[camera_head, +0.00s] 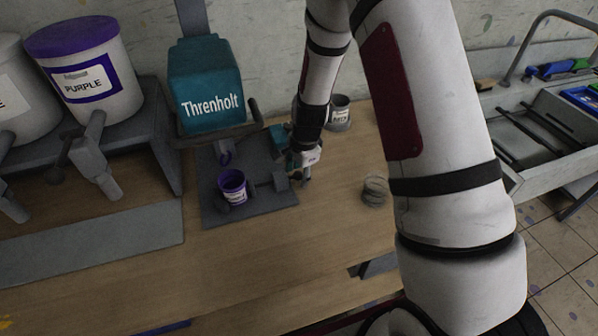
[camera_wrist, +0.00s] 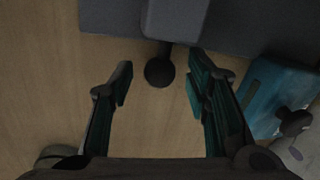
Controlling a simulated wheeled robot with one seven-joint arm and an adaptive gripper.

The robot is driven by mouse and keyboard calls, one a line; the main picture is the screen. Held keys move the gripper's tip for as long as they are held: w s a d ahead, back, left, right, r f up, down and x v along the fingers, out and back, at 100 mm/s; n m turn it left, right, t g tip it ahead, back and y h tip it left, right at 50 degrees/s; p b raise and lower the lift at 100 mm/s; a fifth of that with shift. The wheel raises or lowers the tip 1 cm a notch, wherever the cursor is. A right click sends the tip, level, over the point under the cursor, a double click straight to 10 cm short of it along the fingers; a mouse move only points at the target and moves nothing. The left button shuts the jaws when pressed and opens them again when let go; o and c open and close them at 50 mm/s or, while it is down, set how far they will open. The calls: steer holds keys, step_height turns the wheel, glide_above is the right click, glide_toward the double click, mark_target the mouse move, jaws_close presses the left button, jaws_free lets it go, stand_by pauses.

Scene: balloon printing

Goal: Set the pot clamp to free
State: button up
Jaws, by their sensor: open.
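A purple-rimmed pot (camera_head: 233,190) stands on the grey base plate (camera_head: 218,216) below the teal Threnholt machine (camera_head: 206,90). The grey clamp block (camera_head: 268,184) is right of the pot. My gripper (camera_head: 303,178) is at the plate's right side, beside the clamp; its fingers are small and partly hidden there. In the wrist view my gripper (camera_wrist: 160,80) is open, with a dark round knob (camera_wrist: 159,72) between or just beyond its fingertips. The knob sits on a short rod from a grey block (camera_wrist: 175,20). I cannot tell whether the fingers touch it.
A teal box (camera_wrist: 272,95) with a dark knob lies right of my fingers in the wrist view. A purple-lidded bucket (camera_head: 90,75) stands on a rack at left. A small grey pot (camera_head: 339,110) and a coiled ring (camera_head: 375,190) are at right.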

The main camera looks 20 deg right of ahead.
jaws_close()
steer(key=shift+d, duration=2.75)
jaws_free()
steer(key=shift+d, duration=0.1)
steer(key=shift+r, duration=0.5)
step_height(320, 180, up, 11)
steer(key=s, duration=0.2)
steer(key=shift+s+d+f, duration=0.15)
